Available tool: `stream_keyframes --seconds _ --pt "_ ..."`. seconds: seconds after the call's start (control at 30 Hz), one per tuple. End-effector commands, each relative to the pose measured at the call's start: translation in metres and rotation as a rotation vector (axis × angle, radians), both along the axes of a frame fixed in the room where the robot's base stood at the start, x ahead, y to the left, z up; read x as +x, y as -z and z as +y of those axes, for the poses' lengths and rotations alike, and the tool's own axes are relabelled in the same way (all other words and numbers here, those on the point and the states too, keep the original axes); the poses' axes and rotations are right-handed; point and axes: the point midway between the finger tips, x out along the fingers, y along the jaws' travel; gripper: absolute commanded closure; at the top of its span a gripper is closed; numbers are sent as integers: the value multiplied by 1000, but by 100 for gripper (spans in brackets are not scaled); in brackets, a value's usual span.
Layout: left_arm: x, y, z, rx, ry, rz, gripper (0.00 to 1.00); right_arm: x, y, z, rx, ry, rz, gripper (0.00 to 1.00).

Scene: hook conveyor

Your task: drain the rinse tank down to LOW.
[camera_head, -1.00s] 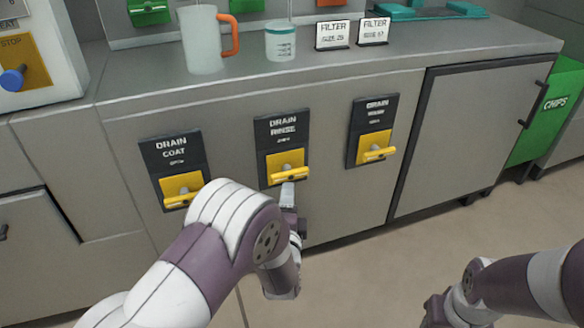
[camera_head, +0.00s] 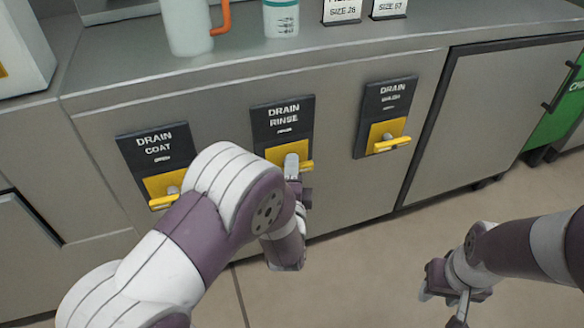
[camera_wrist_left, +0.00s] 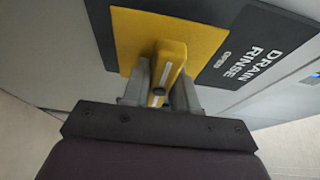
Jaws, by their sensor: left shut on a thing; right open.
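The DRAIN RINSE panel (camera_head: 283,122) is dark with a yellow plate and a yellow lever handle (camera_head: 307,165), in the middle of the cabinet front. In the left wrist view the handle (camera_wrist_left: 167,72) sits between the two grey fingers of my left gripper (camera_wrist_left: 160,90), which is shut on it. In the head view my left gripper (camera_head: 293,172) covers part of the handle. My right gripper (camera_head: 442,300) is open and empty, low at the right, away from the cabinet. No tank level shows.
The DRAIN COAT panel (camera_head: 157,160) is at the left and another DRAIN panel (camera_head: 388,110) at the right, each with a yellow lever. The floor at lower right is clear.

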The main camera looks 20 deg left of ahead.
Motion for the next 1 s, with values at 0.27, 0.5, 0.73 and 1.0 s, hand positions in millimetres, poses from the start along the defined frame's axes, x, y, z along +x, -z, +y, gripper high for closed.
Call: stream_keyframes --seconds 0.27,0.5,0.73,1.0 --pt "0 1 0 -8 0 -5 100 0 1 0 0 0 0 57" --pt "0 2 0 -80 0 -53 100 0 5 0 0 0 0 57" --pt "0 4 0 -232 1 -154 100 0 13 0 0 0 0 57" --pt "0 4 0 -442 1 -296 100 0 25 0 0 0 0 57"
